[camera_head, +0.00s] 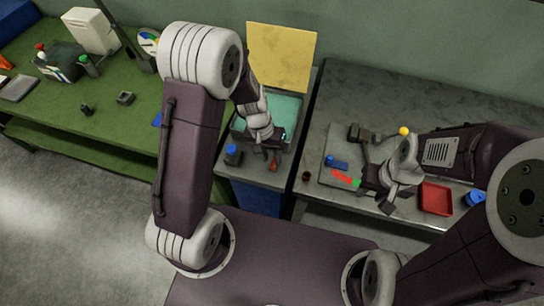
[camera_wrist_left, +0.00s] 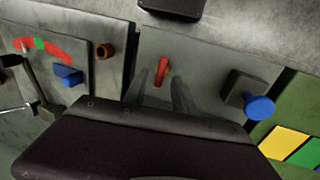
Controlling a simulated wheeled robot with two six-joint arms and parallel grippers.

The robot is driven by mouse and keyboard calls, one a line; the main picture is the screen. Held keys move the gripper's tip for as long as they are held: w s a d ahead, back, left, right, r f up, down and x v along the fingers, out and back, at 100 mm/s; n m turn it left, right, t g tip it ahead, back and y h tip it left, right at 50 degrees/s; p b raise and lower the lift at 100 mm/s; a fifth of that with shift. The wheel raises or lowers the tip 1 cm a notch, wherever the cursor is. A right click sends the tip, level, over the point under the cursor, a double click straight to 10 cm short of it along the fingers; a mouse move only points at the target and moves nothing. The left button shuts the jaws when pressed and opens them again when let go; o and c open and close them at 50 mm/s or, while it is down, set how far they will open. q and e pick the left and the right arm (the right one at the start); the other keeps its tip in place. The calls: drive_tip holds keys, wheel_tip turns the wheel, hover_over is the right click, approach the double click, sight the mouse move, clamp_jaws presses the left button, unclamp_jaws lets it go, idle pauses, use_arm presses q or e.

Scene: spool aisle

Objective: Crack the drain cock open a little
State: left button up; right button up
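A small red lever, seemingly the drain cock (camera_wrist_left: 162,72), stands on the grey front part of the wash stand. It also shows in the head view (camera_head: 273,164). My left gripper (camera_wrist_left: 160,92) is open, with its two fingers apart and the lever between and just beyond their tips. I cannot tell whether either finger touches it. In the head view the left wrist hangs over the stand and partly hides the gripper. My right gripper (camera_head: 380,196) is over the grey bench to the right, away from the lever, and looks open and empty.
A blue-knobbed valve (camera_wrist_left: 258,108) stands right of the lever in the wrist view. A brown knob (camera_wrist_left: 104,51), a blue switch (camera_wrist_left: 68,75) and a red-green scale (camera_wrist_left: 45,46) lie left. A red tray (camera_head: 436,198) sits on the bench. A green table (camera_head: 110,120) stands left.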

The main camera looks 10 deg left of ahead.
use_arm(q)
drive_tip(key=shift+s+f, duration=0.2)
drive_tip(key=shift+s, duration=0.2)
drive_tip(key=shift+w, duration=0.2)
clamp_jaws()
drive_tip(key=n+t, duration=0.1)
drive_tip(key=n, duration=0.3)
drive_tip(key=shift+s, duration=0.15)
use_arm(e)
drive_tip(key=shift+s, duration=0.2)
use_arm(q)
unclamp_jaws()
use_arm(e)
drive_tip(key=shift+s, duration=0.1)
